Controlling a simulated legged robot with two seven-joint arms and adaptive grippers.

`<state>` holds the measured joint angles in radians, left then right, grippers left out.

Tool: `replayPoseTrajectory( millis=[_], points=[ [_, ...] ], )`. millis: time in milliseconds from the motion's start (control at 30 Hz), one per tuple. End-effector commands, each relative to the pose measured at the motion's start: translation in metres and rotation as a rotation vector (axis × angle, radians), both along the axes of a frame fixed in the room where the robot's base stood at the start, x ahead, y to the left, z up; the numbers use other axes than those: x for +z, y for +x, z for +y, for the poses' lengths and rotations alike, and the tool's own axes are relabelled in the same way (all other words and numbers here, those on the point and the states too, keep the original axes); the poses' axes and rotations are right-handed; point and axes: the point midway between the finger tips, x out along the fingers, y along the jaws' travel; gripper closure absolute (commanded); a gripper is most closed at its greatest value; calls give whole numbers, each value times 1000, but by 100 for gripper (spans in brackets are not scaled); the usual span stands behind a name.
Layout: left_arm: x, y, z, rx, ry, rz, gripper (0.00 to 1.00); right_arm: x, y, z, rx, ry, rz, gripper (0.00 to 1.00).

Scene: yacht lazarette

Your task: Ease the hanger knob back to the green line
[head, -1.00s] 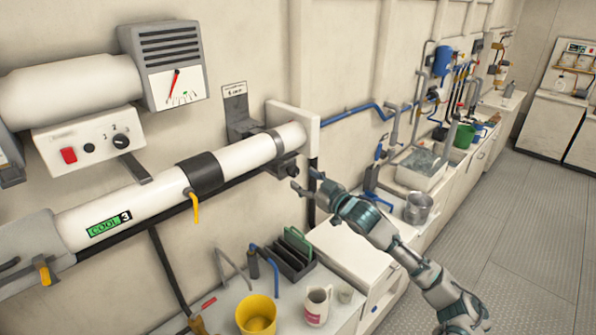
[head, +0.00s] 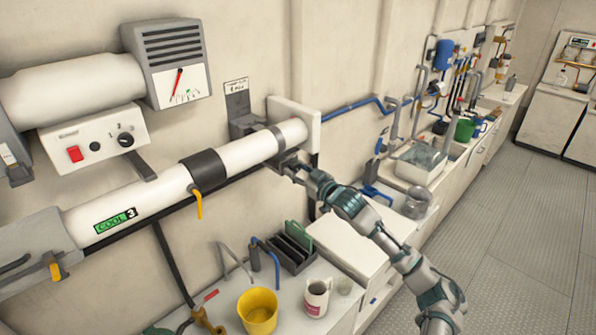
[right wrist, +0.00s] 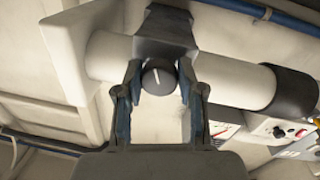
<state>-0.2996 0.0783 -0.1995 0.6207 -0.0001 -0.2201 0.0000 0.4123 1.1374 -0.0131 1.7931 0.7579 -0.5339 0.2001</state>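The hanger knob (right wrist: 158,78) is a dark round knob with a white pointer line, under the bracket around the white pipe in the right wrist view. My right gripper (right wrist: 160,80) has one finger on each side of it, spread about the knob's width; I cannot tell whether both touch. In the head view this gripper (head: 285,166) is at the hanger (head: 279,138) near the pipe's right end, and the knob is hidden. My left gripper is not in view.
The white pipe (head: 247,152) carries a black band, a yellow lever (head: 198,203) and a COOL 3 label. Below is a counter with a yellow bucket (head: 258,311), a mug (head: 316,298) and a dark rack (head: 292,253). Grey floor (head: 500,240) is clear at right.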

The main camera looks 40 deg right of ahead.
Motion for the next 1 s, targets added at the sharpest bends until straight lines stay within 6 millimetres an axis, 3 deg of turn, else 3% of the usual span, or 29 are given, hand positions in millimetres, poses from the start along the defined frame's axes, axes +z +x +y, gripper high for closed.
replayPoseTrajectory(
  millis=[133, 333, 600, 633, 700, 733, 1000],
  points=[
    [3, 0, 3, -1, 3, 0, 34, 1, 0, 1, 8, -39, -5, 96],
    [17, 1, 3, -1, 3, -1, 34, 1, 0, -1, 8, -322, -28, 96],
    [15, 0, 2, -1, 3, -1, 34, -1, 0, -1, 7, -348, -32, 96],
    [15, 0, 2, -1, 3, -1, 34, -1, 0, -1, 7, -348, -32, 59],
    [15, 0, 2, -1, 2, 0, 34, -1, 0, -1, 7, -347, -32, 42],
    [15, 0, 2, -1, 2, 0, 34, -1, 0, -1, 7, -347, -32, 37],
    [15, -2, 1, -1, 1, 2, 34, -1, 0, -1, 7, -345, -32, 37]
  ],
)
